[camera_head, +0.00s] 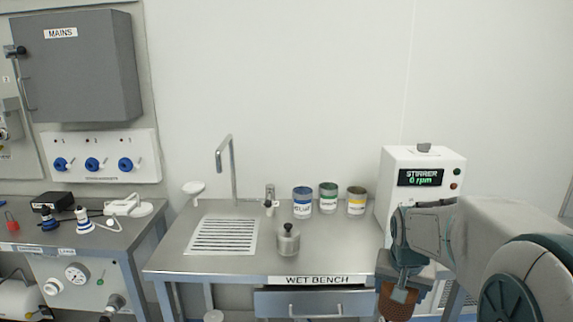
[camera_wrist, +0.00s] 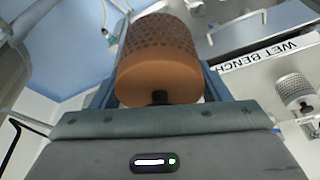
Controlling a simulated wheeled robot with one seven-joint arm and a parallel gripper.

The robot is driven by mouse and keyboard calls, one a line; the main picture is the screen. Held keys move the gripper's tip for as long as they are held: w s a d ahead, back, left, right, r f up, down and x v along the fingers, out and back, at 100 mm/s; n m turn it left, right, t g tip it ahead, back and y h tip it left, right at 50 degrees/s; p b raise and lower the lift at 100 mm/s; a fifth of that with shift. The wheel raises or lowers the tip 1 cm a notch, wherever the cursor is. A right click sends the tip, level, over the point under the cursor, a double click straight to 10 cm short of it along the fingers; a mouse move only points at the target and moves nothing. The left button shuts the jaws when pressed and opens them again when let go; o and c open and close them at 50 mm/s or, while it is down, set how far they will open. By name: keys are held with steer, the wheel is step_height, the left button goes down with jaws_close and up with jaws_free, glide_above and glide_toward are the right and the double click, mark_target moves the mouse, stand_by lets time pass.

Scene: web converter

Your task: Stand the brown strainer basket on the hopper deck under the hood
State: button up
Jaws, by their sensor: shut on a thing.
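My gripper (camera_head: 404,276) is at the lower right of the head view, in front of the wet bench's right end. It is shut on the brown strainer basket (camera_head: 397,300), whose lower part is cut by the picture's bottom edge. In the wrist view the basket (camera_wrist: 160,58) is large and brown with a perforated side, a plain band and a small dark knob facing the camera. The gripper's fingers (camera_wrist: 160,88) lie on both sides of it. I cannot make out the hopper deck or the hood in either view.
A side bench (camera_head: 70,240) with plugs stands left. A grey mains box (camera_head: 80,70) hangs above it.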

steer(key=w+a+f+n+y, duration=0.15)
steer(key=w+a+f, duration=0.3)
steer(key=f, duration=0.45)
steer(key=w+a+f+n, duration=0.3)
steer(key=a+f, duration=0.2)
steer(key=f, duration=0.4)
steer(key=s+f, duration=0.4)
steer(key=f, duration=0.1)
steer(key=shift+s+f, duration=0.4)
steer(key=shift+d, duration=0.1)
